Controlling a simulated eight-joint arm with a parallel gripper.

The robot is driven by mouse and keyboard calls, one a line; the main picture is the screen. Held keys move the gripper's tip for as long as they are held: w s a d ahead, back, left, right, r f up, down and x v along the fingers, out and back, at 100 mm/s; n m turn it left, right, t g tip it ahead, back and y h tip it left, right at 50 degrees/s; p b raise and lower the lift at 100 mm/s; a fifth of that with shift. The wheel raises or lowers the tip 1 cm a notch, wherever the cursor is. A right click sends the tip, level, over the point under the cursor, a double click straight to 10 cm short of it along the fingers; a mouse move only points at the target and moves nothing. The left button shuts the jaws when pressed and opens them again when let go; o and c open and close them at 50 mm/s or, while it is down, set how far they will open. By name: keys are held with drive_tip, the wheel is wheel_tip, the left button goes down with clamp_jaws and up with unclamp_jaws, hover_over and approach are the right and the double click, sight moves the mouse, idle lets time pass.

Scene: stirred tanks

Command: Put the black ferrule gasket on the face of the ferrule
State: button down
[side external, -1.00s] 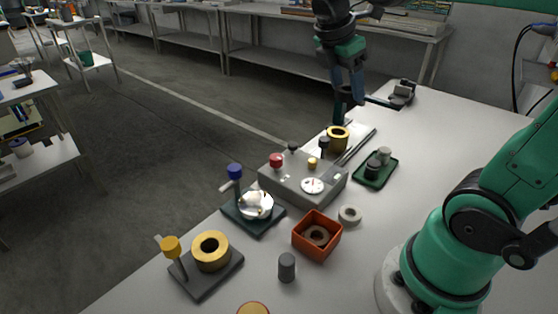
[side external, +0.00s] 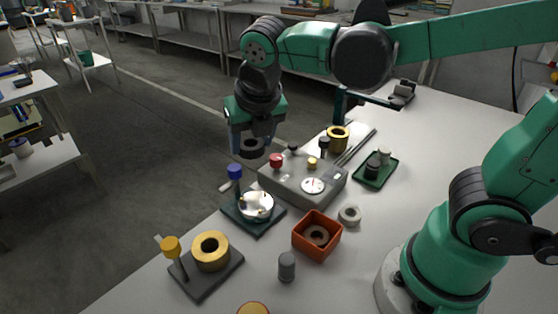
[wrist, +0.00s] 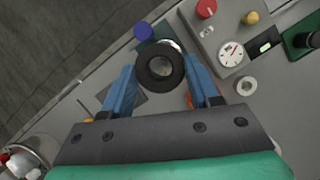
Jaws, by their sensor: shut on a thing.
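My gripper (side external: 252,146) is shut on the black ferrule gasket (side external: 253,155), a thick dark ring held between its blue fingers. In the wrist view the gasket (wrist: 160,86) sits at the fingertips with its hole towards the camera. What appears to be the ferrule (side external: 257,206) is a shiny silver round piece on a dark green base with a blue-knobbed post. The gasket is in the air above it, clearly apart. In the wrist view the gasket hides most of the silver piece, and the blue knob (wrist: 143,31) shows beside it.
A grey control box (side external: 292,184) with a red knob and a dial stands right of the ferrule base. An orange box (side external: 334,244) holds a ring. A pale ring (side external: 349,215), a grey cylinder (side external: 287,267), a brass ring (side external: 211,263) on a dark plate and a green tray (side external: 361,178) stand nearby.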

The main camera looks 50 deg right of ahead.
sight(254, 200)
wheel_tip(254, 200, down, 12)
drive_tip(key=shift+r, duration=0.25)
idle(0.3)
drive_tip(key=shift+f, duration=0.15)
drive_tip(key=shift+c, duration=1.1)
unclamp_jaws()
drive_tip(key=shift+r, duration=0.2)
